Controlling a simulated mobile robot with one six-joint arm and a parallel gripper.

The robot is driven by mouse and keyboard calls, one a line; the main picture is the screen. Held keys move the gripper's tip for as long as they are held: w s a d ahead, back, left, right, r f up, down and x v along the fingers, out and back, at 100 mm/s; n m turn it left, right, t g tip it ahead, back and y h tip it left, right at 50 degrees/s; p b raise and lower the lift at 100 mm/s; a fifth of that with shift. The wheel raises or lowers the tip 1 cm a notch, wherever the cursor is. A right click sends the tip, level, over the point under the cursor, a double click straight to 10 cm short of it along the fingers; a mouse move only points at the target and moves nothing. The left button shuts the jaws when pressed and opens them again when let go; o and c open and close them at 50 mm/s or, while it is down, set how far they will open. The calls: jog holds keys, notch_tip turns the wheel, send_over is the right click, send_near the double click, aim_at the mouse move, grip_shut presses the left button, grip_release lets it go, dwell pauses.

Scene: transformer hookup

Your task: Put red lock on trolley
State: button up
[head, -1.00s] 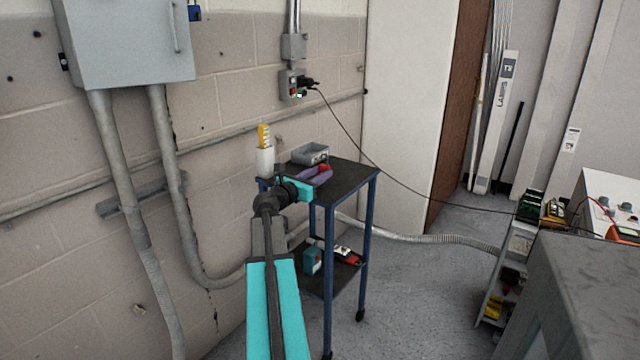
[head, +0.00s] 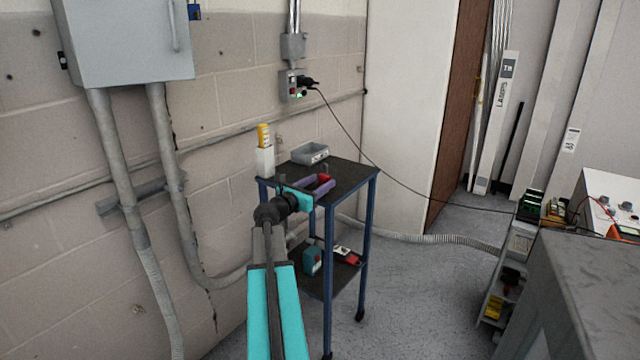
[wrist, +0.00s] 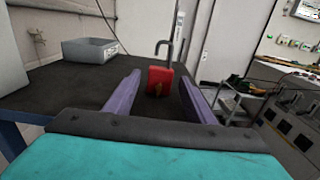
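The red lock (wrist: 160,80) stands upright on the black top of the trolley (head: 350,174), its metal shackle up, in the wrist view. In the head view only a small red part of the lock (head: 326,179) shows at the fingertips. My gripper (head: 318,184) is low over the trolley top. In the wrist view my gripper (wrist: 160,84) has its purple fingers apart, one on each side of the lock, with dark trolley top visible between each finger and the lock.
A grey open bin (head: 310,153) sits at the back of the trolley top. A white holder (head: 265,161) with a yellow item stands at its left corner. The lower shelf holds a teal box (head: 313,260) and a red-and-white item (head: 347,255). A cable hangs from the wall socket behind.

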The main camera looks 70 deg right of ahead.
jog(key=shift+r, duration=0.15)
jog(key=v, duration=1.2)
dwell(0.8)
